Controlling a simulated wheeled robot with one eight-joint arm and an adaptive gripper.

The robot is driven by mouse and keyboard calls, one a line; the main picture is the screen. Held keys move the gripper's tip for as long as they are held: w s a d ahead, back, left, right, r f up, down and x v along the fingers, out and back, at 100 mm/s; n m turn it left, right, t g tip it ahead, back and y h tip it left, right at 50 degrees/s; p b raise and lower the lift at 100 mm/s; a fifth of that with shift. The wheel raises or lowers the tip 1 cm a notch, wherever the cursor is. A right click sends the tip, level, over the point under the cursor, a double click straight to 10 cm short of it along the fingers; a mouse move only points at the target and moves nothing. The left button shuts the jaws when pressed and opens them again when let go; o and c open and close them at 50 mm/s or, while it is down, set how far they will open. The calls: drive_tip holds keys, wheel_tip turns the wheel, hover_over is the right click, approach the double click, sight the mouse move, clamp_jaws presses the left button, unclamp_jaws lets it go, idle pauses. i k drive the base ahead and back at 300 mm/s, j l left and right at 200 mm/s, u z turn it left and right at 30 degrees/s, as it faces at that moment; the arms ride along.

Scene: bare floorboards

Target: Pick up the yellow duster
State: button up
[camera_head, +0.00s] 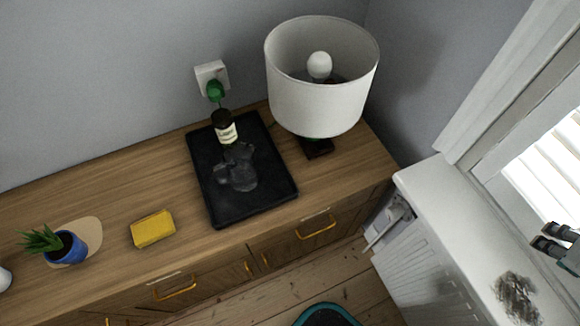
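The yellow duster (152,229) is a small block lying on the wooden sideboard top, near its front edge, between the potted plant and the black tray. Nothing touches it. My gripper (553,239) shows only in part at the right edge, in front of the window and far to the right of the duster. Two dark finger parts show close together. Whether they are apart or shut is not clear, and no held thing is visible.
The sideboard (120,187) also holds a plant in a blue pot (66,248), a black tray (270,197) with a dark bottle (224,127) and dark items, and a white-shaded lamp (318,95). A white radiator (421,270) stands right. Bare floorboards (270,305) show in front.

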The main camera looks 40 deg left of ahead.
sight(151, 230)
drive_tip(key=u, duration=3.15)
drive_tip(key=i+j+z, duration=0.15)
drive_tip(key=j, duration=0.25)
drive_tip(key=i+j+z, duration=0.1)
drive_tip(key=j, duration=0.3)
drive_tip(key=i+j+z, duration=0.15)
drive_tip(key=j, duration=0.25)
drive_tip(key=i+j+z, duration=0.1)
drive_tip(key=j, duration=0.35)
drive_tip(key=i+j+z, duration=0.15)
drive_tip(key=j, duration=0.25)
drive_tip(key=i+u, duration=0.2)
drive_tip(key=k+j, duration=0.05)
drive_tip(key=k, duration=0.05)
